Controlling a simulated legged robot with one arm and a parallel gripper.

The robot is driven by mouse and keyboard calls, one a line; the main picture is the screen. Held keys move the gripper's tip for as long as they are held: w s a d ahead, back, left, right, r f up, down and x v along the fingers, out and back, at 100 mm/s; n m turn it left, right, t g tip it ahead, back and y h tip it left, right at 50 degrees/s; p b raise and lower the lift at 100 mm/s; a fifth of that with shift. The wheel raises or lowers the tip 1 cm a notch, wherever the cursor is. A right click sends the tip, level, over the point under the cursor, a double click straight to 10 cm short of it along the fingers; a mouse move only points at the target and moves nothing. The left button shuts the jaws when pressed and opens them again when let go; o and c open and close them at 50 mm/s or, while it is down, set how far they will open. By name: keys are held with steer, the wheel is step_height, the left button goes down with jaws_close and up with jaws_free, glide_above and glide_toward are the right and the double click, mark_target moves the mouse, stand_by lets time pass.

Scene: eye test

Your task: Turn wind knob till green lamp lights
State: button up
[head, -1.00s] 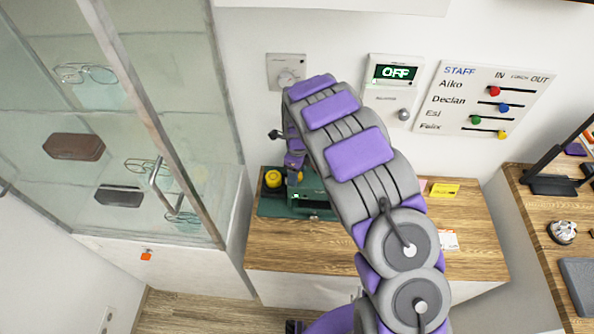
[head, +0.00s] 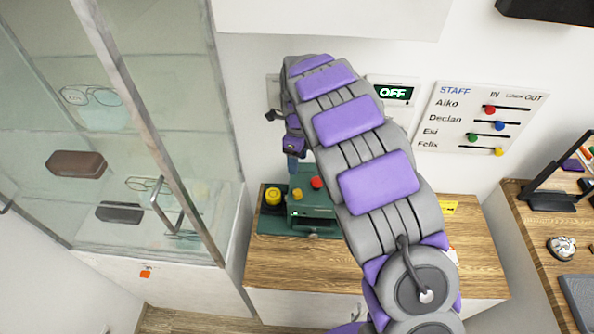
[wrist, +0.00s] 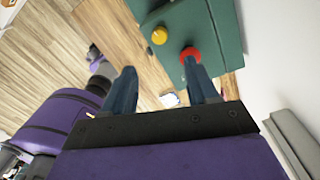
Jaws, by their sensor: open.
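A dark green device (head: 306,211) stands on the wooden cabinet top. It carries a large yellow knob (head: 272,195) at its left, a small yellow knob (head: 297,193) and a red knob or button (head: 317,183). I cannot tell which one is the wind knob, and no lit green lamp can be made out. My gripper (head: 292,166) points down just above the device. In the wrist view its two fingers (wrist: 162,85) are apart with nothing held between them. That view shows the red part (wrist: 190,54) close by the right fingertip and one yellow knob (wrist: 158,35) farther off.
A glass display case (head: 120,130) stands close on the left. A wall panel reading OFF (head: 392,93) and a staff board (head: 478,118) hang behind. My arm hides part of the wall and cabinet top (head: 270,262). A desk (head: 545,225) stands at right.

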steer(key=shift+w+r, duration=0.1)
steer(key=shift+r, duration=1.45)
